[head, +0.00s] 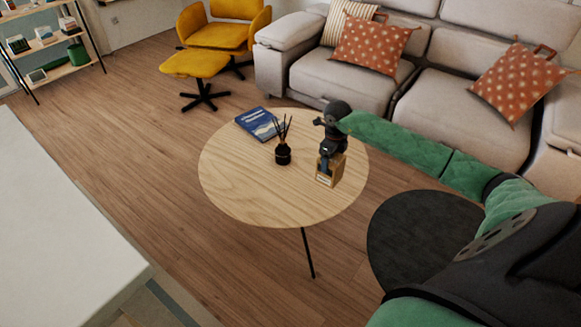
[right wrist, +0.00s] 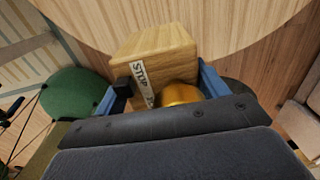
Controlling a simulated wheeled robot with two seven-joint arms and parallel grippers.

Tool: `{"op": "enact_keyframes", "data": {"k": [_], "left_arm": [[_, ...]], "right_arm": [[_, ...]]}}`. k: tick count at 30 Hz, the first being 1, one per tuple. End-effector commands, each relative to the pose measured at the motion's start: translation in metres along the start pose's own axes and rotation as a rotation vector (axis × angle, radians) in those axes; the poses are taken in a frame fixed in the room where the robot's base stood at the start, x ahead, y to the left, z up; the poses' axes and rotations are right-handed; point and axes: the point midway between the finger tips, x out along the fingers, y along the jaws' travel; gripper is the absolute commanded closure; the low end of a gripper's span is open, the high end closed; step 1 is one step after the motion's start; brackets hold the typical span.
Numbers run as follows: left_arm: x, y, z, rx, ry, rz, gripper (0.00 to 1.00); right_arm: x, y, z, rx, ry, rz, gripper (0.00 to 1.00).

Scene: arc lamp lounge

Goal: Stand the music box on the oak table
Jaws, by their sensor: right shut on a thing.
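The music box (head: 328,172) is a small wooden block with a white label and a golden round part, which shows in the right wrist view (right wrist: 155,50). My right gripper (head: 331,148) is shut on it from above, with blue fingers on either side of it in the right wrist view (right wrist: 163,82). The box looks upright over the right part of the round oak table (head: 250,195). I cannot tell whether its base touches the top. My left gripper is not in view.
A black reed diffuser (head: 283,154) stands left of the box, and a blue book (head: 257,124) lies behind it. The table's front and left are bare. A dark round surface (head: 420,240) is at the right, and a grey sofa (head: 345,80) behind.

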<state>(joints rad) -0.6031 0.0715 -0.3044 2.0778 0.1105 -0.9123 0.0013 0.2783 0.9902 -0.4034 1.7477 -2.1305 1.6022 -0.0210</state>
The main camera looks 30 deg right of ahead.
Motion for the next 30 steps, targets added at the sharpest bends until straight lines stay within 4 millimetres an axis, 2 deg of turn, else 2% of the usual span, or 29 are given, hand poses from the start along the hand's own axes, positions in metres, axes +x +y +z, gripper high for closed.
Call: {"op": "enact_keyframes", "data": {"k": [18, 24, 30], "left_arm": [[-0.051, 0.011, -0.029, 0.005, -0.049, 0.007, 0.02], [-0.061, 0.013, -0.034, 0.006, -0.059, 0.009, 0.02], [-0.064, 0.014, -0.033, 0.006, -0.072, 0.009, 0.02]], "right_arm": [[0.052, 0.057, 0.073, -0.004, -0.001, 0.003, 0.66], [0.062, 0.066, 0.086, -0.004, -0.001, 0.001, 0.66], [0.071, 0.068, 0.088, -0.003, 0.0, 0.001, 0.66]]}}
